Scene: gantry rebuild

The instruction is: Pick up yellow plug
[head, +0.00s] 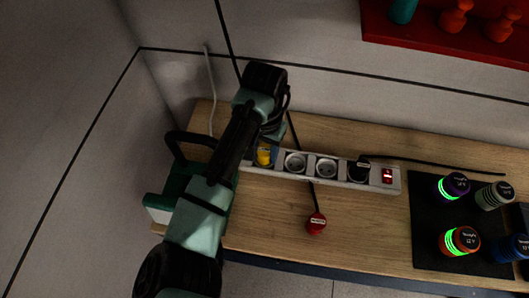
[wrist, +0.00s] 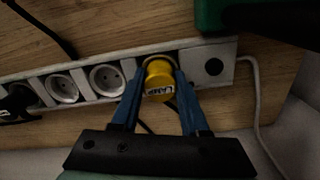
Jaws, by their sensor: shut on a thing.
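The yellow plug (wrist: 158,82) sits at the end socket of the white power strip (wrist: 215,50), between the blue fingers of my gripper (wrist: 160,90). The fingers are shut on it from both sides. In the head view the yellow plug (head: 264,156) shows just below my gripper (head: 268,140), at the left part of the strip (head: 343,178). Its pins are hidden, so I cannot tell how deep it sits in the socket. My arm covers the strip's left end in the head view.
Two empty sockets lie beside the yellow plug, then a black plug (head: 360,167) and a red switch (head: 387,176). A red plug (head: 316,223) lies on the wooden table (head: 270,215). A green case (head: 160,206) stands left. Several cylinders stand on a black mat (head: 425,220) at right.

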